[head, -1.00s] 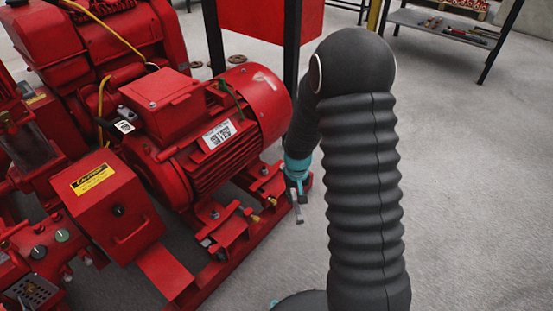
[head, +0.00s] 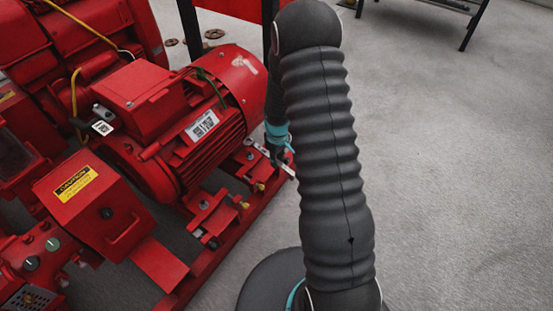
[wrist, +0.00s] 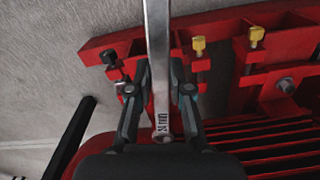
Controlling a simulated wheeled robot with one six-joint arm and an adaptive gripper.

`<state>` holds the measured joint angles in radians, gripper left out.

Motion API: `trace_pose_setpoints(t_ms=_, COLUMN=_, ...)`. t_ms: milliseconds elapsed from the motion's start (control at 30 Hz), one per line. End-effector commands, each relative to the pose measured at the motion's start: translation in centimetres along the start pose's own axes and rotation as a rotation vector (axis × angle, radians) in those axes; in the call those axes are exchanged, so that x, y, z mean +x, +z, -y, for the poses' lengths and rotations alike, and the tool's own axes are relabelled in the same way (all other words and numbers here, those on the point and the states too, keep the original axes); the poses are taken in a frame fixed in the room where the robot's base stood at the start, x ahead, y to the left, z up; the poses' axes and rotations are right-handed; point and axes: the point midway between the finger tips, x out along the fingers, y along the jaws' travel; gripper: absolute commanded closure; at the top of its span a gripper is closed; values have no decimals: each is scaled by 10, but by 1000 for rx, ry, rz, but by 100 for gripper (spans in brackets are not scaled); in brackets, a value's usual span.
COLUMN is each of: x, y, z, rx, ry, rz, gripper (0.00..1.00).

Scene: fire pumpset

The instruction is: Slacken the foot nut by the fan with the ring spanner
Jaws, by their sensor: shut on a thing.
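My gripper (head: 279,156) is shut on the steel ring spanner (head: 288,171), low beside the fan end of the red motor (head: 190,125). In the wrist view the spanner (wrist: 158,40) runs from between my fingers (wrist: 160,88) up past the top edge, so its far end is hidden. A ring with a marked shank shows at its near end. The foot nut by the fan (wrist: 125,87) is close left of my left finger, partly covered; the spanner's visible part is apart from it. Another foot nut (wrist: 286,84) sits further right.
Yellow-headed bolts (wrist: 198,46) stand along the red base rail (wrist: 120,45) close to my fingers. A dark post (wrist: 72,135) is at lower left.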

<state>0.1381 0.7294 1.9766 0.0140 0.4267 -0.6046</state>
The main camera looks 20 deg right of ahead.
Motion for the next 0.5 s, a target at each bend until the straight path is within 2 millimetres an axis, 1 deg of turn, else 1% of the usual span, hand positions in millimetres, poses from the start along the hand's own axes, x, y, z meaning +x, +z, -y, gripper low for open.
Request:
trace_pose_setpoints(t_ms=300, x=2, y=-1, z=1, rx=-1, ry=1, rz=-2, gripper=100)
trace_pose_setpoints(t_ms=500, x=14, y=0, z=1, rx=-1, ry=0, rz=-1, gripper=100)
